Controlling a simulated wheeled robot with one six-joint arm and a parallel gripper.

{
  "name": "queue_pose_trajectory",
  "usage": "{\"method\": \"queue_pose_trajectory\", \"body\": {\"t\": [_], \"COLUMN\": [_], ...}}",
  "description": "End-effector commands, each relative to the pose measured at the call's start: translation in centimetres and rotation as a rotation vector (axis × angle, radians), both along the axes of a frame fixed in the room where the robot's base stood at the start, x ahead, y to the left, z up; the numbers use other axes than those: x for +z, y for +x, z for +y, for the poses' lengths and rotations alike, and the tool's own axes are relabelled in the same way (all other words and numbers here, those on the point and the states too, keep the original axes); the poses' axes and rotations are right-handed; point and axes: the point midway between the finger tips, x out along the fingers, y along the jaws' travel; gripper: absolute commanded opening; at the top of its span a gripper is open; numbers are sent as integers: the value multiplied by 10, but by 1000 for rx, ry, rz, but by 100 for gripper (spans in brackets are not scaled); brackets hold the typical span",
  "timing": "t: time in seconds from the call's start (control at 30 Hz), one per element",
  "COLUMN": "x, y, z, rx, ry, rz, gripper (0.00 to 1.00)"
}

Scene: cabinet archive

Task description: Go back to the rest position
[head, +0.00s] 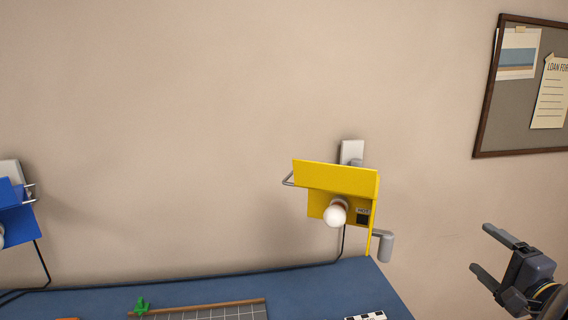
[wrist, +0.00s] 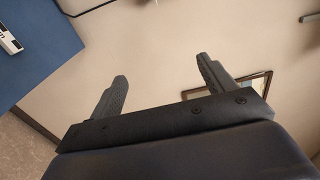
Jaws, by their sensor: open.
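My gripper (head: 486,252) is at the lower right of the head view, in front of the bare wall and to the right of the blue-topped table (head: 305,291). Its two dark fingers are spread apart with nothing between them. In the wrist view, the same open fingers (wrist: 163,88) show against the wall, with no object between them. The table's blue surface (wrist: 42,45) shows at the upper left of the wrist view, apart from the fingers.
A yellow wall-side fixture (head: 335,180) with a white knob stands at the table's back right. A blue one (head: 14,220) is at the left edge. A green item (head: 141,306) and a gridded board (head: 215,312) lie at the front. A pinboard (head: 520,90) hangs at upper right.

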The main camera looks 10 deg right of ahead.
Motion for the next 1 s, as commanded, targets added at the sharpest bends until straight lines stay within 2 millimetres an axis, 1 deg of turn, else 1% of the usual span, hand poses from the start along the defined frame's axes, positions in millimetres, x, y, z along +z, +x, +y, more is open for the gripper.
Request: {"method": "queue_pose_trajectory", "body": {"t": [0.03,0.1,0.23,0.4,0.73,0.87,1.0], "x": [-2,-1,0,0,-1,-4,-10], "y": [-7,-13,-21,-24,-24,-22,-19], "z": [-1,-2,-2,-2,0,8,25], "rx": [-2,-3,-1,1,5,23,61], "ry": [-1,0,-1,0,1,4,6], "rz": [0,0,0,1,2,11,32], "gripper": [78,78,78,78,78,78,78]}}
